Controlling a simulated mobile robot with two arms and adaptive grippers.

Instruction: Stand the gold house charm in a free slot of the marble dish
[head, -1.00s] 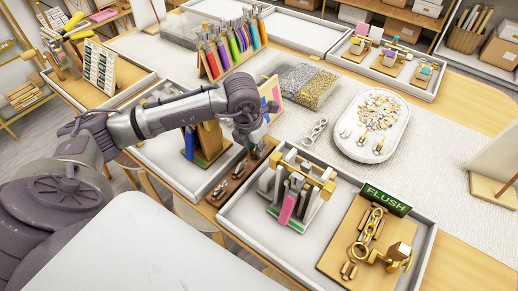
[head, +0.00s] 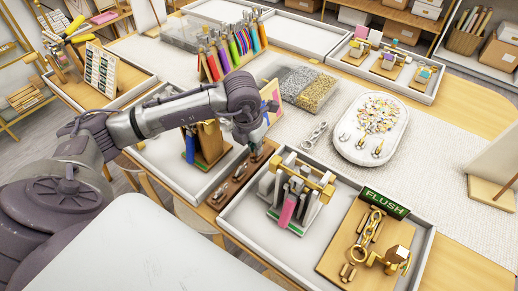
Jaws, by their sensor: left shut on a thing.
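The marble dish (head: 344,149) is a pale oval tray on the light mat, right of centre. Many small gold, silver and coloured charms lie in its middle, and a few larger pieces sit along its near edge. My left gripper (head: 256,153) points down at the far end of a narrow brown wooden tray, left of the dish and well apart from it. It is shut on a small item that its fingers hide. I cannot make out the gold house charm for certain. My right gripper is out of view.
The brown tray (head: 220,201) holds small dark metal pieces. A white-walled tray (head: 242,229) with a gold-topped rack and a FLUSH board (head: 385,202) stands in front.

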